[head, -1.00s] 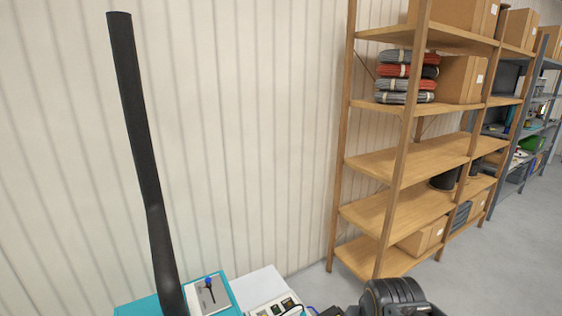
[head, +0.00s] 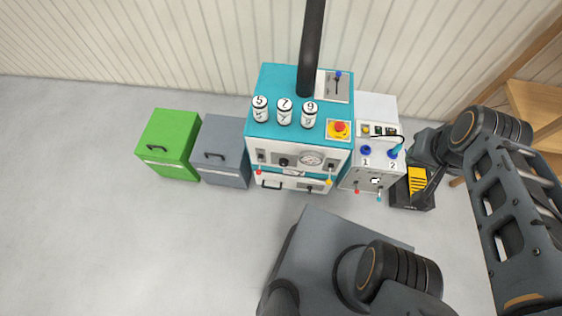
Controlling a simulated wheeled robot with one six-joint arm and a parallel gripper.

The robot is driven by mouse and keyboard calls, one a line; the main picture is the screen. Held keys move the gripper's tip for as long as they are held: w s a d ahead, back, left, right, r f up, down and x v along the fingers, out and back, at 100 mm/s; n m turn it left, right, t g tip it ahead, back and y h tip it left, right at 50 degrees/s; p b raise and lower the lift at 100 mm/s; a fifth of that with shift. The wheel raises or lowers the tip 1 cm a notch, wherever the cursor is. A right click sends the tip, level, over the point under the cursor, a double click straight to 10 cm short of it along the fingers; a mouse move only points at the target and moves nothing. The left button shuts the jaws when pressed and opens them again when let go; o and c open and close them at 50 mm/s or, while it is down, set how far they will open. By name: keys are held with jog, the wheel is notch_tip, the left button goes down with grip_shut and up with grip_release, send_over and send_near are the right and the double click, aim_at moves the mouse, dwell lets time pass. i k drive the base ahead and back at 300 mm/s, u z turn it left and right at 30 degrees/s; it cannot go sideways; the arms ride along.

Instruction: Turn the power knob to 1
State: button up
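A teal and white machine (head: 262,135) stands against the wall in the head view. Its front has a round gauge (head: 311,159) and a small black knob (head: 283,162). A narrower white unit (head: 376,105) stands to its right, with blue knobs by the labels 1 and 2 and a small dial (head: 376,181) on its front. I cannot read which control is the power knob or its setting. My arm comes in from the right, its wrist beside the white unit. My gripper's fingers cannot be made out against the dark parts there, and no knob is visibly held.
A green cabinet (head: 172,138) and a grey cabinet (head: 222,137) stand left of the machine. A red emergency button (head: 339,127) and several numbered white cylinders sit on its top. A dark item with yellow stripes (head: 417,181) is right of the white unit. The left floor is clear.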

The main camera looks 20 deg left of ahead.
aim_at(283, 163)
jog(key=u, duration=0.35)
jog(key=k, duration=0.4)
jog(key=u, duration=0.65)
jog(key=i, duration=0.5)
